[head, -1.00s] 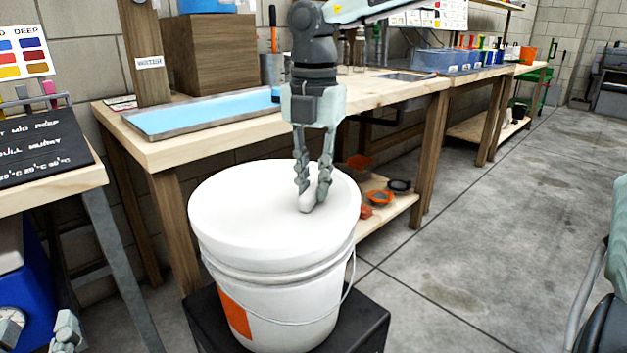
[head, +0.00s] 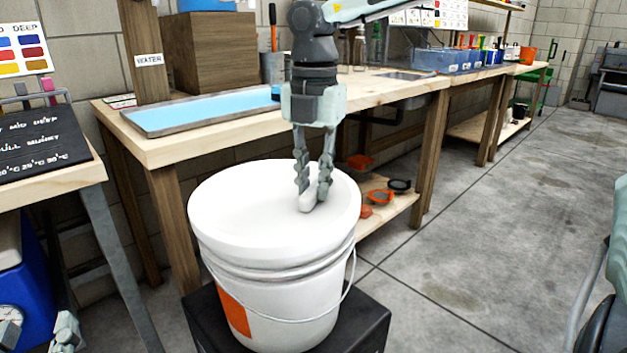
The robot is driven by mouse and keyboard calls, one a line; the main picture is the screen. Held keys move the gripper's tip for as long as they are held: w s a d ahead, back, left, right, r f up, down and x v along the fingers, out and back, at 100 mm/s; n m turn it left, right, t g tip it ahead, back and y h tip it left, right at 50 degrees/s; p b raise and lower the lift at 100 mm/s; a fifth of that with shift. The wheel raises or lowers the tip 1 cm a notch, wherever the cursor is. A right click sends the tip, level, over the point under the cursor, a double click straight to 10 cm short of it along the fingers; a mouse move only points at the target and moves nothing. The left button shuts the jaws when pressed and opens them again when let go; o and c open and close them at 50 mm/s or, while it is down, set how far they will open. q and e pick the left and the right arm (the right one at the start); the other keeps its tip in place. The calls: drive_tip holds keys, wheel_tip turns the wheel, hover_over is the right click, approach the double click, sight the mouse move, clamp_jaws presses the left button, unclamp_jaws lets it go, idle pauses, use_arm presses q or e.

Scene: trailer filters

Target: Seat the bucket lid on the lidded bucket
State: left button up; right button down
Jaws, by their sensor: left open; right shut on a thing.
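The white bucket lid (head: 255,210) lies over the top of the white lidded bucket (head: 280,325), which has an orange label (head: 235,311) and a wire handle. The lid looks nearly level and covers the whole mouth. I cannot tell whether its rim is pressed fully down. My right gripper (head: 313,200) points down from above and is shut on the lid's small raised grip, right of the lid's middle. The fingers hide most of that grip. My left gripper (head: 66,335) is open and empty at the lower left edge, apart from the bucket and partly cut off.
The bucket stands on a black stand (head: 366,322). A wooden bench (head: 230,137) with a blue-filled tray (head: 205,113) is close behind. A table with a black sign (head: 40,140) is at the left. The concrete floor (head: 480,230) to the right is open.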

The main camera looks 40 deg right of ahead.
drive_tip(key=shift+b, duration=0.3)
idle(0.5)
drive_tip(key=c, duration=0.9)
unclamp_jaws()
drive_tip(key=shift+r+p, duration=2.1)
drive_tip(key=shift+r, duration=1.35)
